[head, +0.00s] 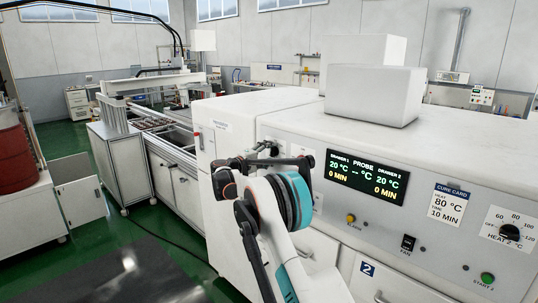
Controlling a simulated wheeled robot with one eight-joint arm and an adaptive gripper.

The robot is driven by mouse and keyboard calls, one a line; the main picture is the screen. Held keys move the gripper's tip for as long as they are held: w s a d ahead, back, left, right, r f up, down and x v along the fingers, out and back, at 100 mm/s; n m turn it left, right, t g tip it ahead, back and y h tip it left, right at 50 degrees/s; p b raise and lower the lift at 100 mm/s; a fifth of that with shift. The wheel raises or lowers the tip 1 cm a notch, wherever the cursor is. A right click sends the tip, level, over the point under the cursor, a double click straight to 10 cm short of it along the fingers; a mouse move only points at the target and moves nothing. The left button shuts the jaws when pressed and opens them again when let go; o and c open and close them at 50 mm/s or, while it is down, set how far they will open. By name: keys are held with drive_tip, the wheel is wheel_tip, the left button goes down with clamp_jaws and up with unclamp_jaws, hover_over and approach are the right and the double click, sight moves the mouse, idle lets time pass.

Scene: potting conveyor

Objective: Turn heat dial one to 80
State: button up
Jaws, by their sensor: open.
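My gripper (283,157) is open and close in front of the left part of the white oven's control panel. The gripper and my arm cover the area left of the display, and heat dial one cannot be made out clearly there. I cannot tell whether the gripper touches it. The display (367,177) reads 20 °C and 0 MIN for drawer 1 and drawer 2. The cure card (448,204) reads heat 80 °C, time 10 min. The heat 2 dial (509,232), a black knob on a white scale, is at the far right.
A yellow alarm button (350,218), a black fan switch (408,243) and a green start 2 button (487,278) are on the panel. White boxes (375,95) stand on top of the oven. A conveyor (165,130) is at the left; green floor lies before it.

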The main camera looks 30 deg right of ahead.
drive_tip(key=shift+a, duration=0.15)
drive_tip(key=v, duration=1.1)
drive_tip(key=shift+s+a, duration=0.2)
drive_tip(key=shift+a, duration=0.15)
